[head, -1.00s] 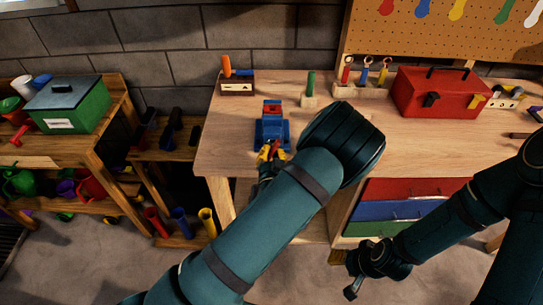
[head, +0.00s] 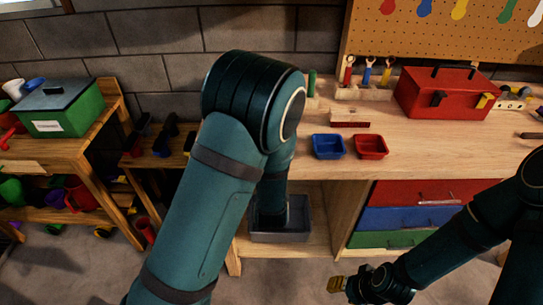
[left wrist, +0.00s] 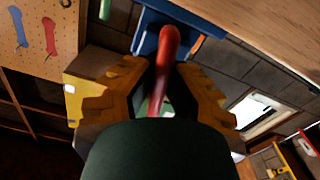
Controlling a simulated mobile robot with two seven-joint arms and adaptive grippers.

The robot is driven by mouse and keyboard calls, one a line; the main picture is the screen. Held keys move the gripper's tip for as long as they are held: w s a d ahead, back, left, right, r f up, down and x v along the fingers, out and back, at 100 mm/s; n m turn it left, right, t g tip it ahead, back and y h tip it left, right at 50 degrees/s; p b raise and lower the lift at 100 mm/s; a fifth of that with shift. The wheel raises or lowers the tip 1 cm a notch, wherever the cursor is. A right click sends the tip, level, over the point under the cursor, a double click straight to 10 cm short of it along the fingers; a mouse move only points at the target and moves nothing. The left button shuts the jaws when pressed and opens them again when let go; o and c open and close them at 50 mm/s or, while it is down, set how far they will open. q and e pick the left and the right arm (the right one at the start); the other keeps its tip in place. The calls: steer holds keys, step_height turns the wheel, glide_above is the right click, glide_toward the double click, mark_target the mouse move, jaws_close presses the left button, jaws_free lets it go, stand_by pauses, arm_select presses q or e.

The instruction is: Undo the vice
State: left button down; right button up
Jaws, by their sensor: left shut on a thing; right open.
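The vice is hidden behind my left arm in the head view. In the left wrist view its blue body (left wrist: 147,44) shows beyond the fingers, with a red handle (left wrist: 166,48) running toward the camera. My left gripper (left wrist: 163,72) has its yellow fingers on either side of this handle and is shut on it. In the head view the left gripper is hidden behind my arm. My right gripper (head: 338,284) is open and low in front of the bench, well away from the vice.
On the workbench (head: 430,145) stand a blue tray (head: 328,148), a red tray (head: 371,148), a red toolbox (head: 440,98) and a wooden tool rack (head: 362,95). A grey bin (head: 295,235) sits below. A shelf with a green box (head: 60,118) stands at left.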

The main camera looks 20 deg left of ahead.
arm_select(q)
steer(key=shift+w+a+r, duration=0.15)
steer(key=shift+r, duration=0.1)
steer(key=c, duration=1)
jaws_free()
steer(key=shift+w+f, duration=0.1)
steer(key=shift+f, duration=0.1)
steer(key=shift+v, duration=3.75)
steer(key=s+f+m+g+h, duration=0.1)
steer(key=s+f+g+h, duration=0.1)
steer(key=f+g, duration=0.35)
steer(key=s+f+g+h, duration=0.1)
steer(key=f+g+h, duration=0.1)
steer(key=f, duration=0.7)
steer(key=s+d+f+m+g+h, duration=0.1)
steer(key=s+f+g, duration=0.1)
steer(key=s, duration=0.2)
steer(key=s+d+f+m+g+h, duration=0.1)
steer(key=s+d+f+g+h, duration=0.1)
steer(key=s+f+g, duration=0.1)
steer(key=s+d+f+m+g+h, duration=0.1)
steer(key=s+f+g, duration=0.2)
steer(key=s, duration=0.3)
steer(key=shift+d+f+h, duration=0.15)
steer(key=shift+d+h, duration=0.2)
steer(key=shift+h, duration=0.05)
